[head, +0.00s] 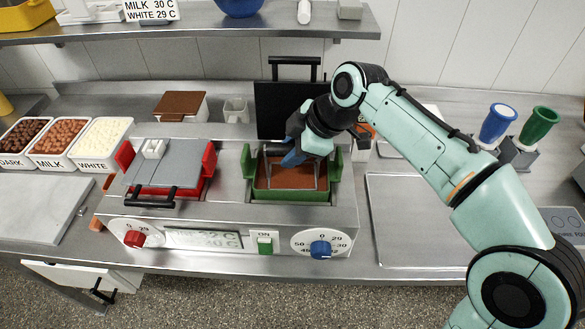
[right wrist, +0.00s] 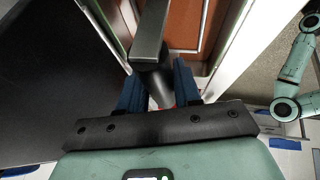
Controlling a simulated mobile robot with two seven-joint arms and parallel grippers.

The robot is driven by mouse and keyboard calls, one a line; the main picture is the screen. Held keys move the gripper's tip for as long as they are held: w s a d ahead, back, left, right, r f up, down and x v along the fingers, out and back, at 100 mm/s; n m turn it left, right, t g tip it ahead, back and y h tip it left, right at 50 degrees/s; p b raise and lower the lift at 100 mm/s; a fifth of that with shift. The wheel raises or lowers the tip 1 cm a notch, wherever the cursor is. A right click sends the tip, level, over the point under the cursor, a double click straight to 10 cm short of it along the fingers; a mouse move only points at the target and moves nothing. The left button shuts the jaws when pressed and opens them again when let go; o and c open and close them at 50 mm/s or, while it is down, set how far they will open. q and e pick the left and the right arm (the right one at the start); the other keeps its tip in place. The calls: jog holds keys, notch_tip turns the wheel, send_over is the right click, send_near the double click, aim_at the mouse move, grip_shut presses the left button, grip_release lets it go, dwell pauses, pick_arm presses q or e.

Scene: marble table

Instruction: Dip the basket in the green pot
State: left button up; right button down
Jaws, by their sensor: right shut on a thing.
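The green pot (head: 290,195) sits in the right side of the steel melting machine, filled with brown chocolate. Its black lid (head: 275,105) stands raised behind it. The basket (head: 266,172) is a thin metal frame at the pot's opening; how deep it sits in the chocolate is hard to tell. My right gripper (head: 291,158) is over the pot, its blue fingers shut on the basket's dark handle. In the right wrist view, the handle (right wrist: 155,85) is between the fingers, with a grey metal bar (right wrist: 150,30) above brown chocolate. My left gripper is not in view.
A red pot (head: 208,165) with a grey lid is at the left of the machine. Bins of chocolate (head: 67,163) stand further left. An empty tray (head: 415,258) lies at the right, with blue and green cups (head: 497,122) behind it.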

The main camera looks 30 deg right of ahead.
notch_tip(320, 180, up, 3)
jog(key=p, duration=0.3)
jog(key=shift+r, duration=0.2)
notch_tip(320, 180, up, 5)
jog(key=p, duration=0.4)
jog(key=shift+r+p, duration=0.95)
jog(key=shift+r, duration=0.3)
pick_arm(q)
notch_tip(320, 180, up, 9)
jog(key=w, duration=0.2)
pick_arm(e)
jog(key=shift+f, duration=0.1)
pick_arm(q)
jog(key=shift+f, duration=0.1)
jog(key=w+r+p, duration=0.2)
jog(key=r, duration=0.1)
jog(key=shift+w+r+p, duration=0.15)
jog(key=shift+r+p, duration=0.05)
jog(key=shift+p, duration=0.1)
pick_arm(e)
notch_tip(320, 180, up, 4)
